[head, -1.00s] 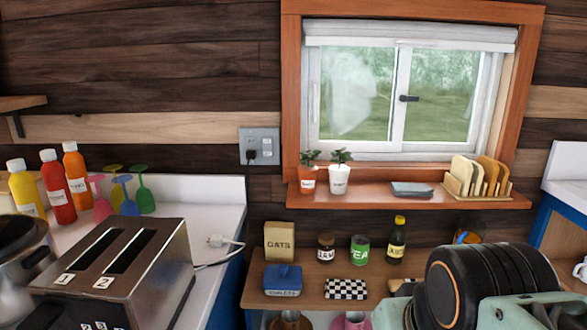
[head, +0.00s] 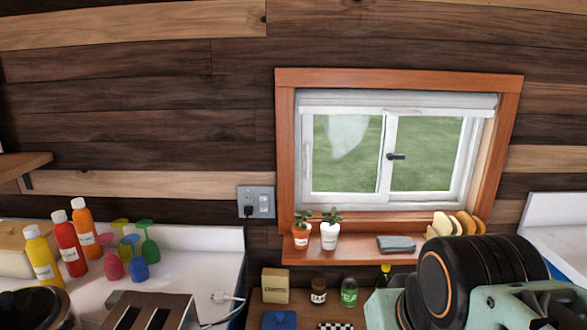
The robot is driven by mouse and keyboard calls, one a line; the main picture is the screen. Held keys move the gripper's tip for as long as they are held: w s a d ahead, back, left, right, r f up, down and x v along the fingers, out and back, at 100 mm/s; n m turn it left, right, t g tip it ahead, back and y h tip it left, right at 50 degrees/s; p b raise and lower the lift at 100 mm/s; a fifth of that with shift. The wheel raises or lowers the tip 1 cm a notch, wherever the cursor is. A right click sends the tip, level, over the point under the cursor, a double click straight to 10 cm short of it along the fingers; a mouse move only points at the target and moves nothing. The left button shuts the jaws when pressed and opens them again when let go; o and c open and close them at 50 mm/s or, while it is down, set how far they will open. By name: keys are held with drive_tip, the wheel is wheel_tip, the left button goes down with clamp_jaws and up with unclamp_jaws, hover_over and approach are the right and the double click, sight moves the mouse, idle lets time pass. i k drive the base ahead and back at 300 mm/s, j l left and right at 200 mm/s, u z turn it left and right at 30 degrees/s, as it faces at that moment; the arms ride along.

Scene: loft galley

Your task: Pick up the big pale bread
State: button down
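Several bread slices stand upright in a row on the right part of the windowsill. The pale bread (head: 441,223) is at the left end of the row, and browner slices (head: 467,223) stand to its right. The lower parts of the slices and the rack that holds them are hidden behind my arm, which fills the lower right. I cannot tell the slices' full sizes in this view. My gripper's fingers do not show.
Two potted plants (head: 330,236) and a grey folded item (head: 396,244) share the windowsill (head: 352,256). A shelf below holds an oats box (head: 275,286) and jars (head: 349,292). Bottles (head: 68,243), coloured glasses (head: 137,269) and a toaster (head: 150,308) crowd the left counter.

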sight(441, 226)
drive_tip(key=z, duration=0.85)
